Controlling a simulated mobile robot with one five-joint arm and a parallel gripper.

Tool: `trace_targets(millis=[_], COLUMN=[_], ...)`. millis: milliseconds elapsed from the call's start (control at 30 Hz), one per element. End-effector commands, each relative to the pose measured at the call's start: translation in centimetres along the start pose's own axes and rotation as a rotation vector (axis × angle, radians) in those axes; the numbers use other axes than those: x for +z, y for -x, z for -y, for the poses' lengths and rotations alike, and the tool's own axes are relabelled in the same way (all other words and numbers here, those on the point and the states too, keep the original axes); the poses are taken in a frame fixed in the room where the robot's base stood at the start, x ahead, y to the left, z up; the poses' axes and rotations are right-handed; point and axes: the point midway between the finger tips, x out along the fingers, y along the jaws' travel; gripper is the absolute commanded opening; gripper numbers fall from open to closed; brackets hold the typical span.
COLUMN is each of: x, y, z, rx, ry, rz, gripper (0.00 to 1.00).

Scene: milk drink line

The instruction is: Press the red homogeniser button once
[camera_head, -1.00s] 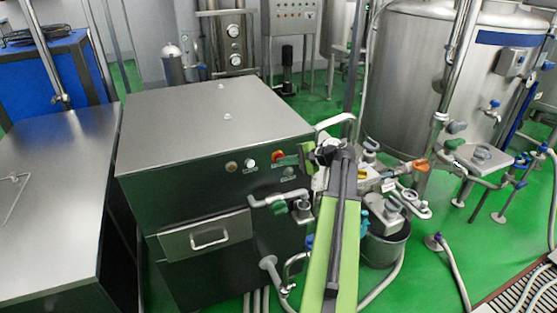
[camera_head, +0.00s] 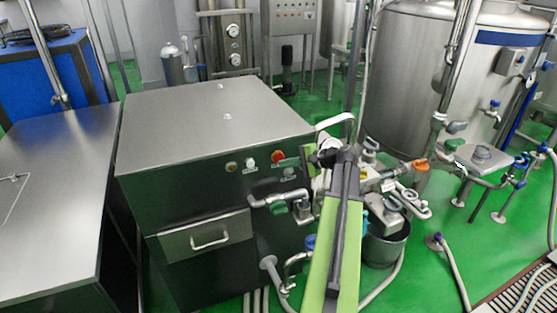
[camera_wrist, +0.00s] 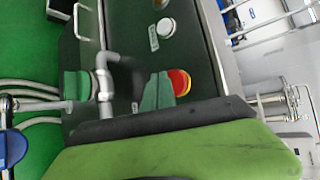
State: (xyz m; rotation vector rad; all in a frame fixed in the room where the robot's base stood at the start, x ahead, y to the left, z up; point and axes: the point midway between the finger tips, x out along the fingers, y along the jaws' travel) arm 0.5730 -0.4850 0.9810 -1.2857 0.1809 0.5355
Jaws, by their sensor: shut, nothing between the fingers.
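The red button (camera_head: 278,156) is on the dark front of the steel-topped homogeniser cabinet (camera_head: 215,115), near its upper right corner. It also shows in the wrist view (camera_wrist: 180,82), with a yellow part at its edge. My gripper (camera_wrist: 158,86) is shut and empty; its green fingertips lie right beside the red button in the wrist view and cover part of its edge. I cannot tell whether they touch it. In the head view my green and black arm comes up from the bottom to the cabinet's right corner.
A pipe with a green valve handle (camera_head: 279,208) juts out below. Pipes and a bucket (camera_head: 386,245) stand right of the cabinet.

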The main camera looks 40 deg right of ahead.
Motion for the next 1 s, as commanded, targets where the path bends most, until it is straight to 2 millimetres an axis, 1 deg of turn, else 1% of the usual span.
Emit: trace_targets(millis=[267, 733, 1000], x=[0.3, 2.6, 2.5], y=[0.3, 3.4, 3.5], z=[-0.3, -2.5, -2.5], rx=[0.000, 0.000, 0.000], ry=[0.000, 0.000, 0.000], rz=[0.000, 0.000, 0.000], gripper=[0.00, 0.00, 0.00])
